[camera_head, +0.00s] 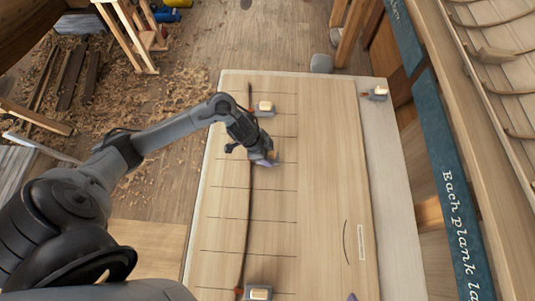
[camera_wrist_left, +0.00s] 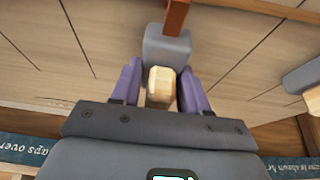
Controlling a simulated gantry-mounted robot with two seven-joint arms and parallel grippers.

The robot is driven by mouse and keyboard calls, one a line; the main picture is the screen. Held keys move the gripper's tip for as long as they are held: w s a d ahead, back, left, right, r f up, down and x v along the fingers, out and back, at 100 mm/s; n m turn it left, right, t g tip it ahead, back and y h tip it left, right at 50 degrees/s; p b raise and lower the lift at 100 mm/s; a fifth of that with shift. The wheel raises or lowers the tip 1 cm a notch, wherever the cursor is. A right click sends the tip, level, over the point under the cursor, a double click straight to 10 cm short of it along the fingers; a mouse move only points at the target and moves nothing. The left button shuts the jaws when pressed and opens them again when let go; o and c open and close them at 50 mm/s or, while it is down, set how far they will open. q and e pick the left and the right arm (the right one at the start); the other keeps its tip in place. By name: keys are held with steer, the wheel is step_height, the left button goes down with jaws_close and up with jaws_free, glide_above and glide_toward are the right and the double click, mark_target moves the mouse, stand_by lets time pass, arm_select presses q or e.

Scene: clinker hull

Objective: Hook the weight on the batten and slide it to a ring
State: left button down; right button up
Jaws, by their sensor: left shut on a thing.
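The batten (camera_head: 248,215) is a thin dark strip running lengthwise along the pale board. My left gripper (camera_head: 268,160) is low over the board at the batten. In the left wrist view its purple fingers (camera_wrist_left: 161,90) are shut on the wooden handle of a grey weight (camera_wrist_left: 168,47). A red-brown hook (camera_wrist_left: 177,14) reaches from this weight toward the top edge. I cannot tell if it sits over the batten. Other weights stand at the batten's far end (camera_head: 265,107) and near end (camera_head: 259,293). I cannot make out a ring. A purple tip (camera_head: 352,297), probably my right gripper, shows at the bottom edge.
Another weight (camera_head: 376,93) stands at the board's far right corner. Thin cross lines mark the board (camera_head: 320,180), whose right half is mostly clear. A blue lettered strip (camera_head: 450,190) and planking border the right side. Shavings (camera_head: 160,110) cover the floor at left.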

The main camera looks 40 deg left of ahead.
stand_by(0.4)
arm_select(q)
steer(key=shift+w+f, duration=0.1)
steer(key=shift+f, duration=0.35)
stand_by(0.9)
steer(key=shift+w+d+p, duration=0.2)
steer(key=shift+d+p, duration=0.1)
steer(key=shift+p, duration=0.1)
stand_by(0.6)
steer(key=shift+p, duration=0.3)
stand_by(0.5)
steer(key=shift+f, duration=0.15)
stand_by(0.6)
